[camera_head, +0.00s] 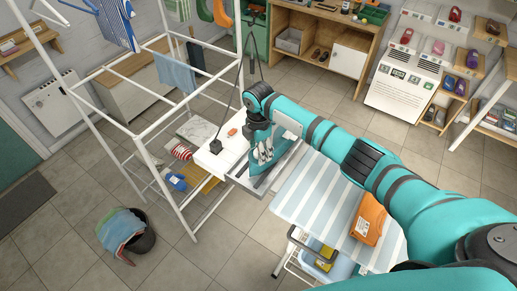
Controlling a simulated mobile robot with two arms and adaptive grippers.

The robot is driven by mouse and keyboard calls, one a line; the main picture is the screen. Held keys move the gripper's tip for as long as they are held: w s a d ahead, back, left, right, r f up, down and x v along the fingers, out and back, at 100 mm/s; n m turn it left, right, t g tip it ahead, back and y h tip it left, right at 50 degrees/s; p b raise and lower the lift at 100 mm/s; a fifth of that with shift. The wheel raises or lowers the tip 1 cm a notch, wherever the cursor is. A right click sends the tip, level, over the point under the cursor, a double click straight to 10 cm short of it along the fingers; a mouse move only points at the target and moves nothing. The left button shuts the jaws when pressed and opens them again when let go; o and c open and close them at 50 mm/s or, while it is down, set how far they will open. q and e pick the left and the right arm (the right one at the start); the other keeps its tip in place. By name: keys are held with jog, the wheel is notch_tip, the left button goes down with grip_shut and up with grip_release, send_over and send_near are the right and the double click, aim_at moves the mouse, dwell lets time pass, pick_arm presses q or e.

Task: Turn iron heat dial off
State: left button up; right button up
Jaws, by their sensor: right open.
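A teal iron (278,158) stands on the grey metal rest at the far left end of the striped ironing board (310,195). My right gripper (265,155) reaches in from the right and is over the iron, with its fingers pointing down in front of it. The fingers look apart, and I cannot tell whether they touch the iron. The heat dial cannot be made out; it is small or hidden by the gripper. My left gripper is not in view.
An orange pack (368,218) lies on the board. A white drying rack (150,125) stands close on the left, with a dark cord hanging near the iron. A black bucket (145,243) holding cloth stands on the floor at lower left. Floor between bucket and board is clear.

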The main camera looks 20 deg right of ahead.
notch_tip(320, 180, up, 12)
dwell(0.5)
dwell(0.4)
